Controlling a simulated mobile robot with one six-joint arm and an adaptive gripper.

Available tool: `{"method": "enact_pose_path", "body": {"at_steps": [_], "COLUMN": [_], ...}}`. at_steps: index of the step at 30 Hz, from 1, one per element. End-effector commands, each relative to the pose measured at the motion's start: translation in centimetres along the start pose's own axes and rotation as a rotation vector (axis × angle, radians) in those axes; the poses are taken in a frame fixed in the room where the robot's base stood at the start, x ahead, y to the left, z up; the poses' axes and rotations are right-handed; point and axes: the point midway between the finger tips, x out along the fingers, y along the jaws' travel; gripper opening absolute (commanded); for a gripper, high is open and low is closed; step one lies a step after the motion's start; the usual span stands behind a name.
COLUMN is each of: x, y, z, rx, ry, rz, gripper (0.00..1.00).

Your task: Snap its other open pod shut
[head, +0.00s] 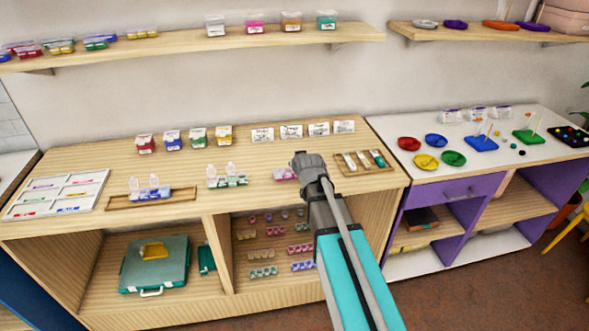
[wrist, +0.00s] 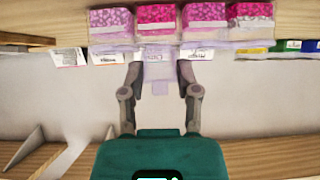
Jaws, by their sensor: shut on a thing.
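A pink bead pod strip (head: 285,174) lies on the wooden counter, just left of my gripper (head: 305,160), which partly hides it. In the wrist view its row of pods (wrist: 155,19) shows pink and magenta beads along the top. My gripper (wrist: 160,75) is shut on a pale translucent lid (wrist: 158,68) between its two fingers, in front of the row's middle. I cannot tell how far that lid is tilted. A green pod strip (head: 227,181) and a blue pod strip (head: 150,193) stand further left, each with two clear lids raised.
The blue strip is in a wooden tray (head: 118,203). Another wooden tray (head: 345,168) with small tubes lies right of my gripper. Small boxes (head: 198,137) and white cards (head: 291,131) line the back. The counter in front of the cards is mostly clear.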

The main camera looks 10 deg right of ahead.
Motion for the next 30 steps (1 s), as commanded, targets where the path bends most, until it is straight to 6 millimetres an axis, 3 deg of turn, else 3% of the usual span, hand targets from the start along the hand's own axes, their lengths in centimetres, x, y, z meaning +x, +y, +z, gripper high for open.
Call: {"method": "enact_pose_path", "body": {"at_steps": [1, 22, 23, 28, 30], "x": [0.06, -0.19, -0.19, -0.18, -0.17], "y": [0.00, -0.05, -0.05, -0.06, -0.06], "z": [0.63, 0.37, 0.37, 0.34, 0.33], "rx": [-0.001, 0.000, 0.000, 0.000, 0.000], "ry": [0.019, 0.099, 0.099, 0.100, 0.100], "rz": [0.000, -0.001, -0.001, -0.001, -0.001], "gripper": [0.00, 0.00, 0.45, 0.77, 0.78]}}
